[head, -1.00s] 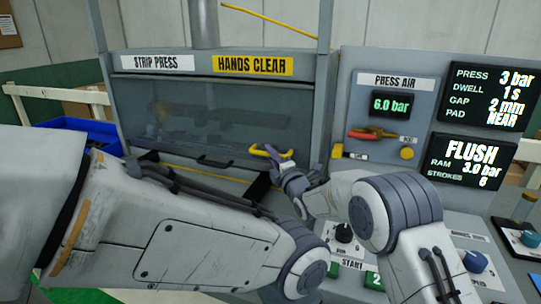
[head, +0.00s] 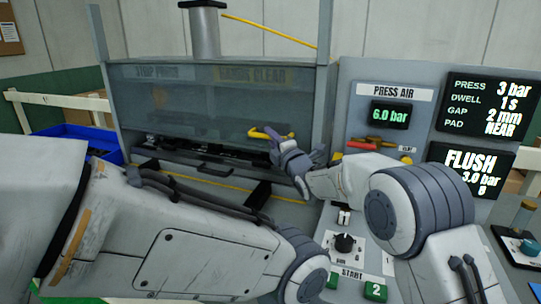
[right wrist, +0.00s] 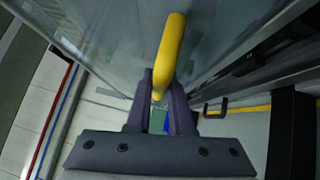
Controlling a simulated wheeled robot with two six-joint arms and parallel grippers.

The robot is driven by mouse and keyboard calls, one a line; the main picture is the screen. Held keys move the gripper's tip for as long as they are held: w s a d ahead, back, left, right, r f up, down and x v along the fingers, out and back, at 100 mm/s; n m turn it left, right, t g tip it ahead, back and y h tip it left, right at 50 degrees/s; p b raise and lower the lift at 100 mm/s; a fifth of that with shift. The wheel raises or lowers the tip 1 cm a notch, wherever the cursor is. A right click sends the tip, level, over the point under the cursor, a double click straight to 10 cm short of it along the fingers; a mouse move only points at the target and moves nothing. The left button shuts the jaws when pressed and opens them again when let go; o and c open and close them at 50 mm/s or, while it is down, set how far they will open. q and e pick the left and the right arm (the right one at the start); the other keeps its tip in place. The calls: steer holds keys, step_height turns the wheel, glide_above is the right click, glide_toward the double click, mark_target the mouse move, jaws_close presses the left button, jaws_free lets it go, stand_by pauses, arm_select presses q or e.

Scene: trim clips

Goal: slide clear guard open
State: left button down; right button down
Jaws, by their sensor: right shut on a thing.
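The clear guard (head: 200,105) is a tinted see-through panel across the front of the press. It stands partly raised, its upper part over the STRIP PRESS and HANDS CLEAR signs, with an open gap below it. Its yellow handle (head: 264,134) is at the lower right of the panel. My right gripper (head: 279,141) is shut on this handle. In the right wrist view the yellow handle (right wrist: 170,50) runs between the purple fingers of the gripper (right wrist: 160,92). My left arm crosses the lower left of the head view; its gripper is not visible.
Dark tooling and a small black handle (head: 216,169) lie below the guard. A control panel with a gauge (head: 391,114), a red-handled valve (head: 362,145) and a knob (head: 344,243) stands right of the press. A blue bin (head: 85,140) is at left.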

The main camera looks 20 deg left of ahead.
step_height(320, 180, up, 10)
steer(key=shift+r+p, duration=0.25)
steer(key=shift+p, duration=0.85)
steer(key=c, duration=0.8)
jaws_free()
steer(key=shift+f, duration=0.1)
steer(key=shift+s+d+f+b, duration=0.2)
steer(key=shift+s+d+b, duration=0.15)
steer(key=shift+d, duration=0.05)
steer(key=shift+b+v, duration=1.7)
steer(key=shift+v, duration=3.05)
steer(key=shift+w, duration=0.1)
